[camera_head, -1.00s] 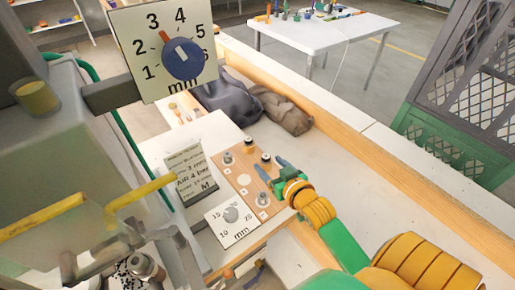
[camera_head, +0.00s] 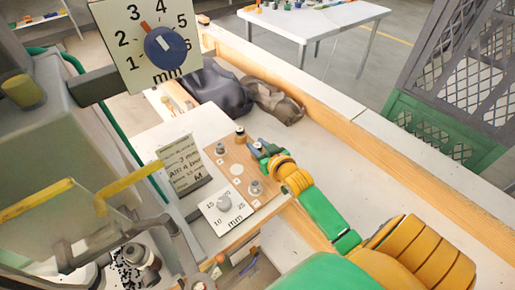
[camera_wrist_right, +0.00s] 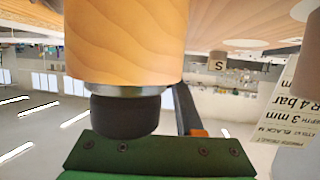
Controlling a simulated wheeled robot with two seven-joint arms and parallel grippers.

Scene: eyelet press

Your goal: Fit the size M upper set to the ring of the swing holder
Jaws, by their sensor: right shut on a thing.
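My right gripper (camera_head: 262,152) is at the far right corner of the wooden set board (camera_head: 235,185), shut on a small dark-topped piece, taken as an upper set; its size label cannot be read. In the right wrist view a wooden cylinder (camera_wrist_right: 125,40) with a metal collar and black end (camera_wrist_right: 125,115) is close before my green palm; one dark finger (camera_wrist_right: 185,110) shows beside it. Grey-topped sets (camera_head: 221,149) (camera_head: 256,188) and another post (camera_head: 240,138) stand on the board. The swing holder's ring cannot be made out for certain among the metal fittings (camera_head: 140,255). My left gripper is not in view.
A placard (camera_head: 184,170) reads 3 mm, AIR 4 bar, M. The press body (camera_head: 40,130) fills the left. Dark bags (camera_head: 215,90) lie behind; the bench right is clear.

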